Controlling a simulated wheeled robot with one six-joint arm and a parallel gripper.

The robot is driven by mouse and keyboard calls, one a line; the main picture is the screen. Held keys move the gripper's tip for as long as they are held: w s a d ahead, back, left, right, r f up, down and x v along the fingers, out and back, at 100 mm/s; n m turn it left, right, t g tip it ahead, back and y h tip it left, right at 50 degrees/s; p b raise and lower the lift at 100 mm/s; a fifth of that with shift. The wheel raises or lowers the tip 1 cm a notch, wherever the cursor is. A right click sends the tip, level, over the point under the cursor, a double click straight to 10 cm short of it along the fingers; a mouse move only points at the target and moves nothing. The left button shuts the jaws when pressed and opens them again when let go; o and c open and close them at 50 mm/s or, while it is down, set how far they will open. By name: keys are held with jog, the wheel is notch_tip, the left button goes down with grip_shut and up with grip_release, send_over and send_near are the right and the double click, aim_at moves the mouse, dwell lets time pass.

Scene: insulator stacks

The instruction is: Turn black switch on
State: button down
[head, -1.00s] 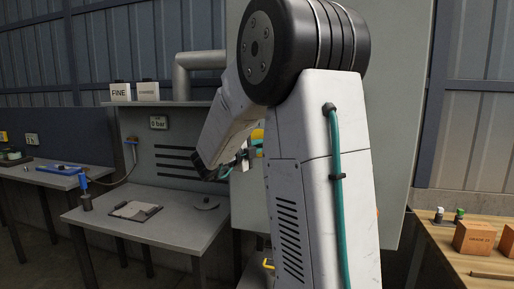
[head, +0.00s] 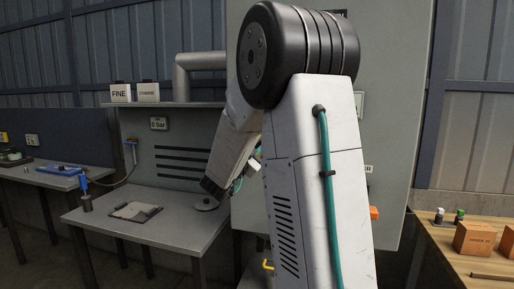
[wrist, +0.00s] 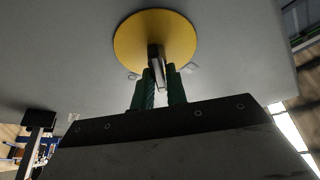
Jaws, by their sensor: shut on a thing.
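In the wrist view, a round yellow plate (wrist: 180,40) is mounted on a grey panel, with the dark narrow handle of the black switch (wrist: 155,56) standing out from its middle. My gripper (wrist: 160,82) has its green fingers closed around the handle, one on each side. The lower end of the handle sits between the fingers and is partly hidden. In the head view, my arm covers the switch and gripper. The grey cabinet (head: 398,100) stands behind my arm.
A grey bench (head: 160,228) with a small tray (head: 136,210) stands to the left. An orange part (head: 374,212) shows beside my arm. A yellow hook-shaped part (head: 267,264) shows low down.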

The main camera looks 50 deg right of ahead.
jog(key=shift+w+f+n+t+y, duration=0.1)
jog(key=shift+n+t, duration=0.8)
jog(key=shift+n, duration=0.9)
jog(key=shift+s+f+n+t+y, duration=0.1)
jog(key=shift+n+t, duration=0.8)
jog(key=shift+n, duration=0.9)
jog(key=shift+w+n+t+y, duration=0.1)
jog(key=shift+n+t, duration=0.8)
jog(key=shift+n, duration=0.9)
jog(key=shift+f+n+t, duration=0.1)
jog(key=shift+n+t, duration=0.2)
jog(key=shift+n, duration=0.2)
jog(key=c, duration=1.5)
grip_release()
jog(key=v, duration=0.7)
jog(key=shift+a, duration=0.35)
